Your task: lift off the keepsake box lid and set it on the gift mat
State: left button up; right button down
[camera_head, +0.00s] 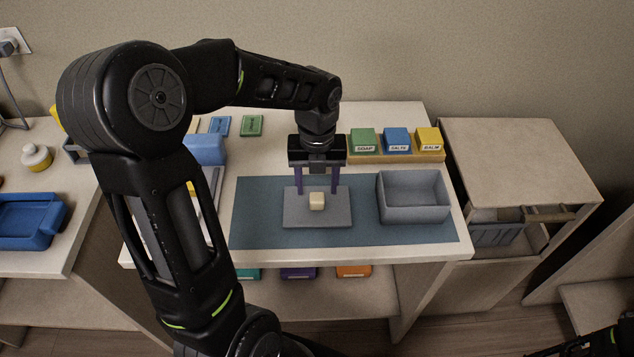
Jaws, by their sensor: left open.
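The keepsake box lid (296,214) is a flat grey plate with a cream knob (317,201) on top. It lies flat on the blue-grey gift mat (258,228). The open grey keepsake box (413,208) stands to its right on the same mat, its inside looking empty. My left gripper (317,190) is open and points down over the lid, its fingers to either side of and just behind the knob. I cannot tell whether the fingertips touch the lid. At the bottom right, part of my other arm shows, but its gripper cannot be made out.
A wooden rack with green (364,140), blue (397,140) and yellow (429,139) labelled blocks stands behind the mat. A blue box (206,149) is at the left behind my arm. A blue tray (32,220) sits on the left table. A lower wooden cabinet (520,160) stands right.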

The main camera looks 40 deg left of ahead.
pick_arm(q)
jog(key=shift+r+p, duration=0.4)
jog(key=shift+r, duration=1.5)
jog(key=shift+r, duration=0.1)
notch_tip(320, 180, up, 8)
jog(key=shift+f+b, duration=0.2)
jog(key=shift+b, duration=0.2)
